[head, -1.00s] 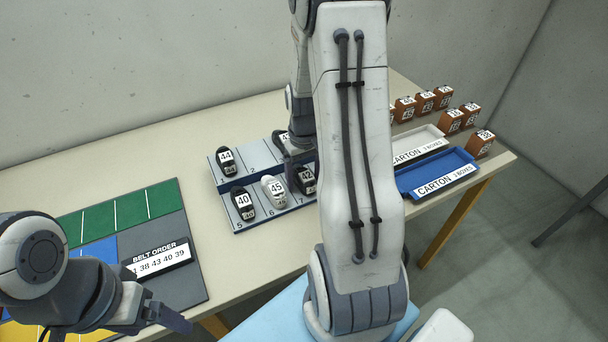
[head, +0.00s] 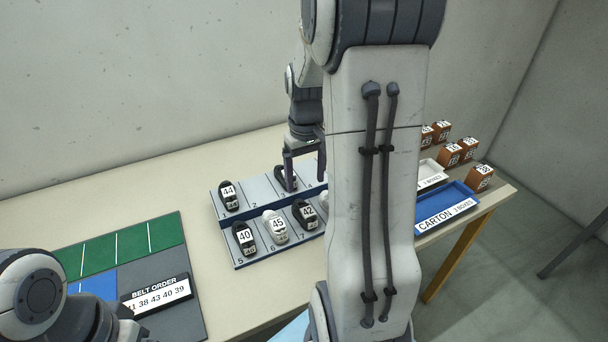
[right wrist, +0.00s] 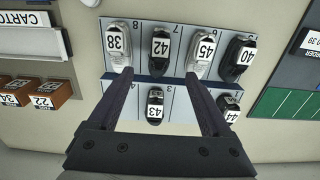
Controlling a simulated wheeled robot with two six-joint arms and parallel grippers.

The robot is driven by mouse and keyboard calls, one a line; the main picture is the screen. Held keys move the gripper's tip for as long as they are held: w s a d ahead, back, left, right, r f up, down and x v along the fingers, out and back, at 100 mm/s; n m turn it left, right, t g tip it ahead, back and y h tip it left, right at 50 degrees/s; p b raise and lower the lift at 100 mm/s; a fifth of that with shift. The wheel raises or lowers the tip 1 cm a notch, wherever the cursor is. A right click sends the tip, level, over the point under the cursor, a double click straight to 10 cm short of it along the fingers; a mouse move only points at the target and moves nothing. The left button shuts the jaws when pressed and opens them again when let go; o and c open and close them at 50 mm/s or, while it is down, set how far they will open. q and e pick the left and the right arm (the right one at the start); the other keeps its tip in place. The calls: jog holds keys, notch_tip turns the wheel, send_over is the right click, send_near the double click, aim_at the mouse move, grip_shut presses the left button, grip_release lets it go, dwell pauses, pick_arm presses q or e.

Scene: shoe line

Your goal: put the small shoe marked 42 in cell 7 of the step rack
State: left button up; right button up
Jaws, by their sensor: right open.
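The step rack (head: 237,262) stands on the table, with a raised far row and a lower near row. The small dark shoe marked 42 (head: 306,215) sits in cell 7 of the near row. It also shows in the right wrist view (right wrist: 160,47), in the cell labelled 7. My right gripper (head: 304,181) is open and empty over the rack. In the right wrist view its fingertips (right wrist: 158,75) are apart, with shoe 42 between and beyond them, apart from both. Only part of my left arm shows at lower left; its fingers are out of frame.
Near-row neighbours are shoe 45 (head: 275,227) in cell 6, shoe 40 (head: 244,238) in cell 5 and shoe 38 (right wrist: 117,43) in cell 8. Shoe 44 (head: 229,195) is in cell 1, another dark shoe (right wrist: 155,106) in cell 3. Cells 2 and 4 look empty.

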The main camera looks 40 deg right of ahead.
jog(key=s+a+r+n, duration=0.1)
jog(key=s+a+n, duration=0.15)
jog(key=a, duration=0.75)
jog(key=s+a+r+n, duration=0.1)
jog(key=a+n, duration=0.2)
jog(key=a, duration=0.7)
jog(key=s+a+n+y, duration=0.1)
jog(key=s+a+n, duration=0.3)
jog(key=s+a, duration=0.7)
jog(key=shift+s, duration=0.9)
jog(key=shift+f, duration=0.1)
